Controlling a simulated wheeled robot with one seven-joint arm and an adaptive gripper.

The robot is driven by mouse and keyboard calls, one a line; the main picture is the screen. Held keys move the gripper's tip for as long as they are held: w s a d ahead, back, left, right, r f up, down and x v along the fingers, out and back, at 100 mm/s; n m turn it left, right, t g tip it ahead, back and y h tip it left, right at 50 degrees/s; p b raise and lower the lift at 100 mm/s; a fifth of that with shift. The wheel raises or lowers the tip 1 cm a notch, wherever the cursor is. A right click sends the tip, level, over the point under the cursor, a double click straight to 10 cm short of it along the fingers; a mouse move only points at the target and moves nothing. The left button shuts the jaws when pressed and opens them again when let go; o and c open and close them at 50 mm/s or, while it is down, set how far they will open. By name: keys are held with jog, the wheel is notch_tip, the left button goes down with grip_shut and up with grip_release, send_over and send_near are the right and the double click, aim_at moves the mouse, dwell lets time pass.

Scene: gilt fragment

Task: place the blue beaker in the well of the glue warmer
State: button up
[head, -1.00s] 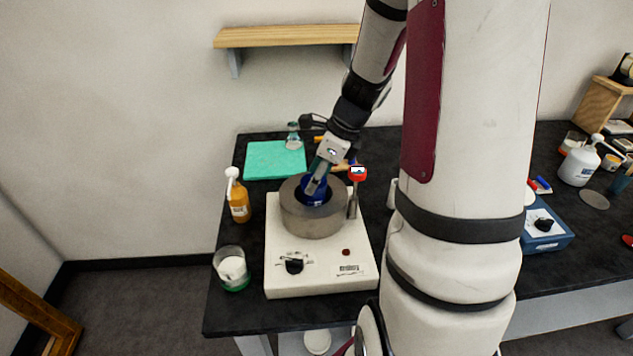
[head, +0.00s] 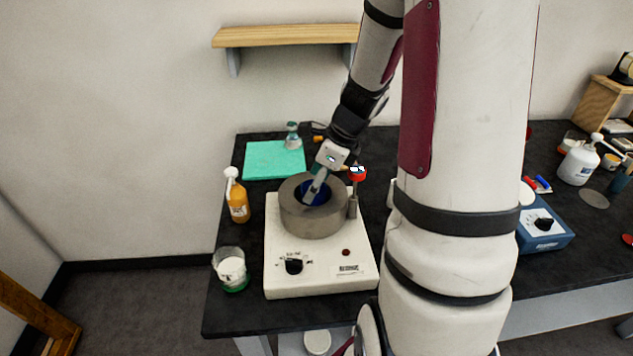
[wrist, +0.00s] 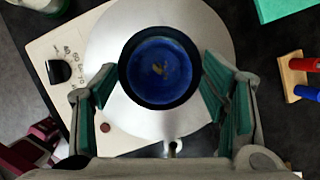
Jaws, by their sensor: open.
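The glue warmer (head: 310,262) is a white box with a thick grey ring (head: 312,222) around a round well. The blue beaker (head: 308,190) sits inside the well, mostly hidden by the ring wall and my gripper in the head view. In the wrist view the beaker (wrist: 158,68) shows from above as a blue round opening with a dark rim, inside the grey ring (wrist: 105,50). My gripper (head: 315,192) is over the well. Its green-padded fingers stand apart on either side of the beaker, and a gap shows beside it.
A red-topped probe (head: 357,175) stands at the ring's right side. An orange pump bottle (head: 238,198) and a glass jar (head: 230,268) stand left of the warmer. A green mat (head: 273,160) and a small flask (head: 292,137) lie behind.

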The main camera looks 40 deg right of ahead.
jog(key=v, duration=1.1)
jog(key=s+a+r+n, duration=0.3)
jog(key=a+n, duration=0.3)
jog(key=n, duration=0.3)
jog(key=s+a+r+n+t+h, duration=0.1)
jog(key=s+a+r+n, duration=0.2)
jog(key=s+a+n, duration=0.3)
jog(key=s+a+r+n+h, duration=0.1)
jog(key=s+a+r+n, duration=0.3)
jog(key=a+n, duration=0.4)
jog(key=n, duration=0.6)
jog(key=shift+s+a+t, duration=0.15)
jog(key=shift+a+t, duration=0.1)
jog(key=shift+t, duration=0.05)
jog(key=shift+r, duration=0.1)
